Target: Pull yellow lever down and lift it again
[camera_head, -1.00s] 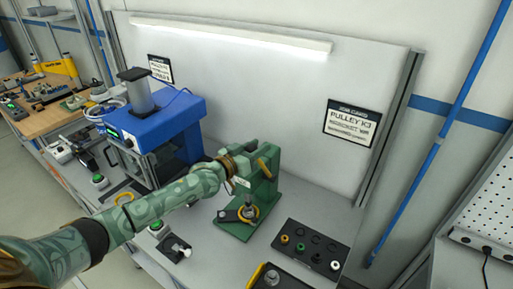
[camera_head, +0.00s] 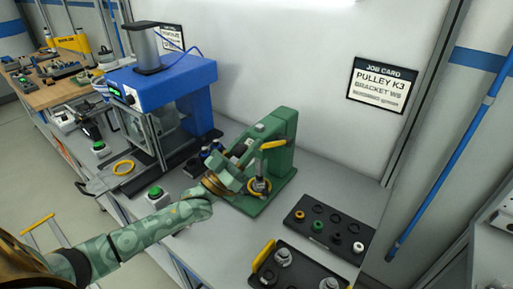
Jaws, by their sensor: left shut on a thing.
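A green arbor press (camera_head: 285,165) stands on the grey bench at the middle of the head view. Its yellow lever (camera_head: 273,145) shows as a short, nearly level bar on the side facing me. My left gripper (camera_head: 243,154) reaches in from the lower left and is shut on the lever; its fingertips are partly hidden against the green press. Below the lever, a yellow ring-shaped part (camera_head: 258,189) sits at the foot of the press. My right gripper is out of view.
Dark trays with small parts (camera_head: 325,229) lie to the right. A job card (camera_head: 379,85) hangs on the back wall.

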